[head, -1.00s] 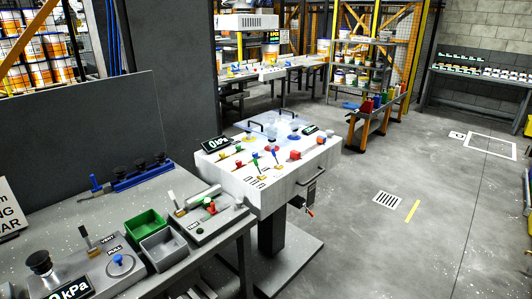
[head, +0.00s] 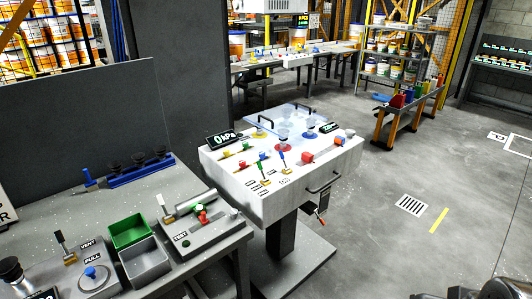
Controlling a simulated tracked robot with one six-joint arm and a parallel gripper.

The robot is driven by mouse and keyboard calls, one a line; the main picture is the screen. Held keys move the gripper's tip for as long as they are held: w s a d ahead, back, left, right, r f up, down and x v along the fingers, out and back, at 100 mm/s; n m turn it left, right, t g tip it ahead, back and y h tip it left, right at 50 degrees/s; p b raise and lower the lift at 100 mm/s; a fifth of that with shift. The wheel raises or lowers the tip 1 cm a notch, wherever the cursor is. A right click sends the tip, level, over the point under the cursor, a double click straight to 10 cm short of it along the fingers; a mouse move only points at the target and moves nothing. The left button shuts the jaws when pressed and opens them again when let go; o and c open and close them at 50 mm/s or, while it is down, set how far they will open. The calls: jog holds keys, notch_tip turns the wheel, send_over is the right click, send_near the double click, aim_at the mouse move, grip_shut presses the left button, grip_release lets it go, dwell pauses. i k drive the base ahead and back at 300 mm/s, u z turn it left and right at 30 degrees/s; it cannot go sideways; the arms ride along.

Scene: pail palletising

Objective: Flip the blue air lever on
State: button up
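A white console (head: 230,191) stands on a dark pedestal in the middle of the head view. A small lever with a blue handle (head: 282,157) stands upright on a brass-coloured base near its front edge. A green-handled lever (head: 262,157) stands just left of it, with a red-tipped one close by. A display (head: 224,139) at the console's back left reads 0 kPa. My gripper is not in view. Dark, blurred parts at the bottom right may be my arm, but I cannot tell.
A grey bench (head: 60,213) at left holds a green bin (head: 129,231), a grey bin (head: 146,262) and small lever stations. A red-tipped handle (head: 320,215) hangs at the console's front. The floor (head: 385,250) to the right is mostly clear.

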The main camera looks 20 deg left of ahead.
aim_at(281, 154)
jog(key=u, duration=0.55)
jog(key=i, duration=1.35)
jog(key=u, duration=3.4)
jog(key=k, duration=0.2)
jog(key=z, duration=0.05)
